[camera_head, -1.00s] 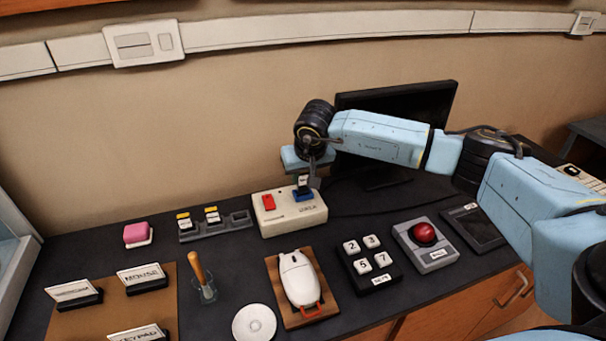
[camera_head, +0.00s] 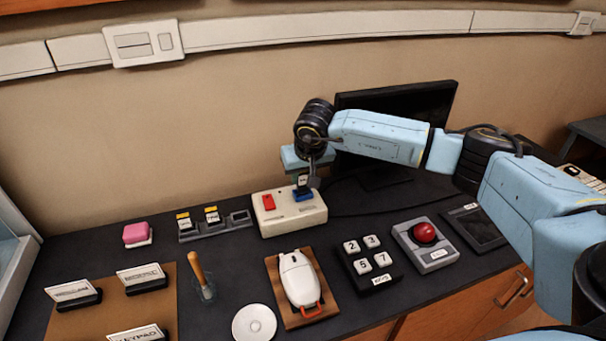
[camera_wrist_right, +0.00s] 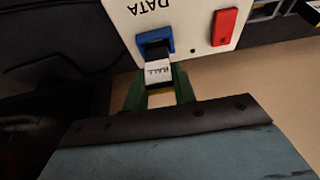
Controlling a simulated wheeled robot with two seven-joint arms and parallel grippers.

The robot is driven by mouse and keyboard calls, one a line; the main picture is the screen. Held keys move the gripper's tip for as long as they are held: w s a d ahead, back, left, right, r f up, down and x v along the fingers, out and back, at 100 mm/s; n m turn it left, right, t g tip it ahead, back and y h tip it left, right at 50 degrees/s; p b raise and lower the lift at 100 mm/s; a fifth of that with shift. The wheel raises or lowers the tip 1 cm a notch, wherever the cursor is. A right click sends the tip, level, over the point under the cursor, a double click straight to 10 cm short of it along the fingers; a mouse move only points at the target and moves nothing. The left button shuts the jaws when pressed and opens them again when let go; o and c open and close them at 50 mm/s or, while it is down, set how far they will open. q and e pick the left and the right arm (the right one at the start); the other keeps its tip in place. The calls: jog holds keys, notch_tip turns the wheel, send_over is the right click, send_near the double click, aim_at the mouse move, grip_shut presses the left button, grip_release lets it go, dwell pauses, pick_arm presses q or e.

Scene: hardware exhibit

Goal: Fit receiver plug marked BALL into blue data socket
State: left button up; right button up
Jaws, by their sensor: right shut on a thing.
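The receiver plug (camera_wrist_right: 158,68), a small dark piece with a white label reading BALL, is held in my right gripper (camera_wrist_right: 160,92). In the head view the plug (camera_head: 303,181) stands over the blue data socket (camera_head: 303,194) on a cream box. In the wrist view its dark end meets the opening of the blue socket (camera_wrist_right: 148,38), beside the word DATA. How deep it sits cannot be told. My right gripper is shut on the plug, its green fingers either side. My left gripper is not in view.
The cream box (camera_head: 284,222) also has a red socket (camera_head: 268,202). A rack (camera_head: 198,231) with two labelled plugs stands left of it. A white mouse (camera_head: 298,277), keypad (camera_head: 367,264) and red trackball (camera_head: 425,233) are in front. A dark monitor (camera_head: 430,100) stands behind my right arm.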

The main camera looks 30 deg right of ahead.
jog(key=shift+f+b, duration=0.55)
jog(key=shift+f, duration=0.2)
jog(key=shift+d+f, duration=0.1)
jog(key=shift+f, duration=0.25)
dwell(0.3)
jog(key=o, duration=1.5)
